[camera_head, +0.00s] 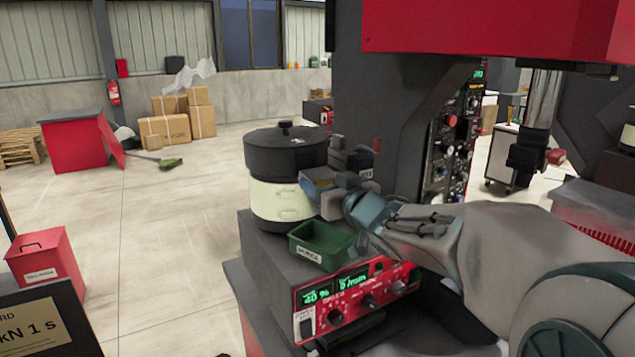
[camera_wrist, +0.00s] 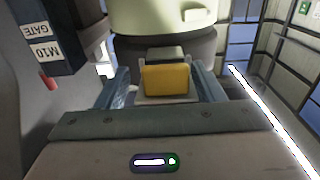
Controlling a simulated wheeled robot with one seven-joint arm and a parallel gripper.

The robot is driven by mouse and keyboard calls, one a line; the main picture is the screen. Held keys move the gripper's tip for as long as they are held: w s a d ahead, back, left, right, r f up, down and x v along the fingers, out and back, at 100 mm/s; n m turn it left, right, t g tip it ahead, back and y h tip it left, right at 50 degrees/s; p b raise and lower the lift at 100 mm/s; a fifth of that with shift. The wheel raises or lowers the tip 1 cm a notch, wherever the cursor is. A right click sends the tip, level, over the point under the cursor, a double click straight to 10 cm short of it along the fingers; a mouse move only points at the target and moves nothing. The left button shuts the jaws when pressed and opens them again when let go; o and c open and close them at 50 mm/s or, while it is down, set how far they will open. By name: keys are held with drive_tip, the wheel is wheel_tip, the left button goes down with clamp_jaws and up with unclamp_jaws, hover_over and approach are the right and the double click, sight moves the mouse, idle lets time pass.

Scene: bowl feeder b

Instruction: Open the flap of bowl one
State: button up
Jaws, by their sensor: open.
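A bowl feeder (camera_head: 286,150) stands left of my arm, with a black lidded bowl on a cream drum. My gripper (camera_head: 318,182) is open at the right side of its bowl. In the wrist view the fingers of my gripper (camera_wrist: 166,80) stand left and right of a yellow block-like piece (camera_wrist: 167,80), probably the flap, with a gap on each side. The dark bowl wall (camera_wrist: 190,48) and the cream drum (camera_wrist: 160,18) are behind it. In the head view my gripper hides this piece. No number is readable on the bowl.
A green bin (camera_head: 322,243) sits below my gripper, above a red control panel (camera_head: 350,295) with knobs and green displays. A dark machine column (camera_head: 380,130) rises behind my arm. A label reading "M10 GATE" (camera_wrist: 45,42) is upside down in the wrist view.

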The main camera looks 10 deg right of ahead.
drive_tip(key=shift+a, duration=0.25)
drive_tip(key=shift+a, duration=0.1)
drive_tip(key=shift+c, duration=1)
drive_tip(key=c, duration=0.8)
drive_tip(key=r+p, duration=0.1)
drive_tip(key=p, duration=0.2)
drive_tip(key=shift+w+g, duration=0.1)
drive_tip(key=shift+g, duration=0.3)
drive_tip(key=p, duration=0.2)
drive_tip(key=shift+g+p, duration=0.3)
drive_tip(key=shift+p, duration=0.05)
drive_tip(key=shift+r+p, duration=0.15)
drive_tip(key=shift+p, duration=0.85)
drive_tip(key=shift+g+p, duration=0.4)
drive_tip(key=shift+p, duration=0.25)
drive_tip(key=shift+f, duration=0.2)
